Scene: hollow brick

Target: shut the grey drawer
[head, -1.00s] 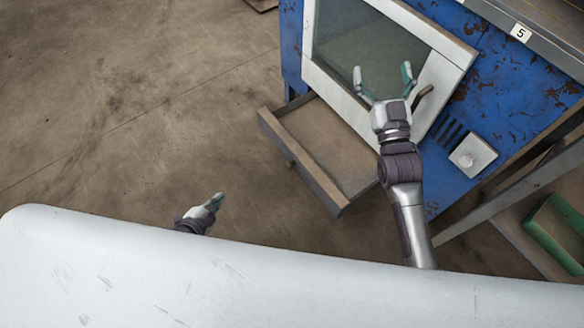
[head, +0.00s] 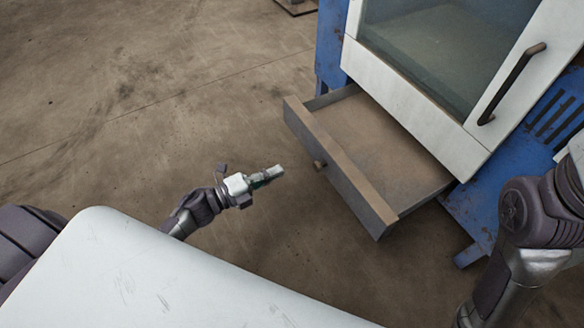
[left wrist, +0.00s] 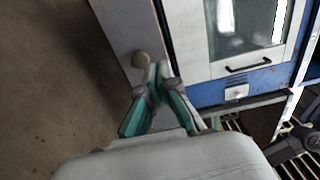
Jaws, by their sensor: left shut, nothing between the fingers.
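The grey drawer (head: 345,172) is pulled out below the glass-fronted door of a blue cabinet, with its inside showing empty. Its round knob (head: 319,164) is on the front panel. My left gripper (head: 278,172) is shut and empty, in front of the drawer's front panel and left of the knob, apart from it in the head view. In the left wrist view its fingertips (left wrist: 160,70) are together and close beside the knob (left wrist: 140,59); I cannot tell whether they touch. My right arm shows at the right edge of the head view, but its fingers are out of the picture.
The blue cabinet (head: 330,45) has a white-framed door with a dark handle (head: 511,84), closed above the drawer. Bare concrete floor (head: 150,90) lies free to the left of the drawer.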

